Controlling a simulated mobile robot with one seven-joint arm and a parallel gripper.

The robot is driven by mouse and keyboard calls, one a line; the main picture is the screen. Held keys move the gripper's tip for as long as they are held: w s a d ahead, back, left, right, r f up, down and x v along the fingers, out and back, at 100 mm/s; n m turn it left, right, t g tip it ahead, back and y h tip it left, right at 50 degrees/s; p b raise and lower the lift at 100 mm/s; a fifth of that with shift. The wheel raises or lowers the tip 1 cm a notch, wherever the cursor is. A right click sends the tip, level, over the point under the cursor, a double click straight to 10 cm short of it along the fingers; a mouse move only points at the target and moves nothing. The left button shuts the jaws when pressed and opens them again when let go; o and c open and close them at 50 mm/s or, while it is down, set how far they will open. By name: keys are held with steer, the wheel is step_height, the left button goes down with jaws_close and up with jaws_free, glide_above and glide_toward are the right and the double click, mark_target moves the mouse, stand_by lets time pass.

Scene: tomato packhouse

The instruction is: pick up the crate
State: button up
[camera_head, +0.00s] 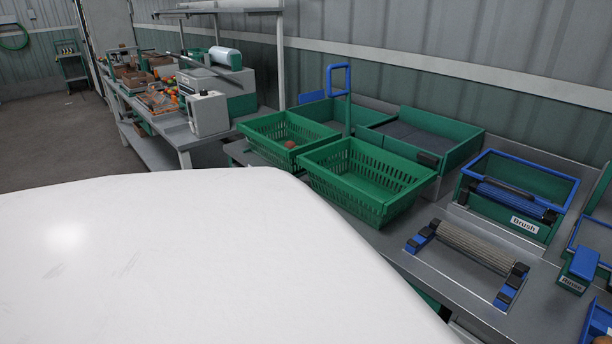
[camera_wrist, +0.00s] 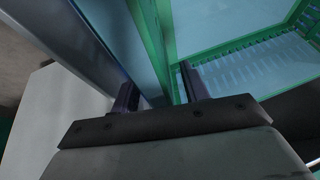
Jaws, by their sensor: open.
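Two green slotted crates stand side by side on the grey bench in the head view. The nearer crate (camera_head: 385,209) looks empty. The farther crate (camera_head: 262,146) has one small reddish-brown round item (camera_head: 290,144) in it. My gripper (camera_wrist: 158,88) shows only in the wrist view, with its two fingers apart. A green wall edge (camera_wrist: 152,38) runs up from between the fingers, and a green slotted wall (camera_wrist: 245,48) lies to the right. I cannot tell which crate these belong to, or whether the fingers touch anything.
A green bin with a dark floor (camera_head: 408,138) stands behind the crates. A blue-framed brush bin (camera_head: 520,190) and a roller (camera_head: 468,247) are to the right. A grey machine (camera_head: 207,114) stands on the left bench. Open floor (camera_head: 45,135) lies at far left.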

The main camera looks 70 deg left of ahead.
steer(key=shift+f, duration=0.15)
jaws_close()
stand_by(0.4)
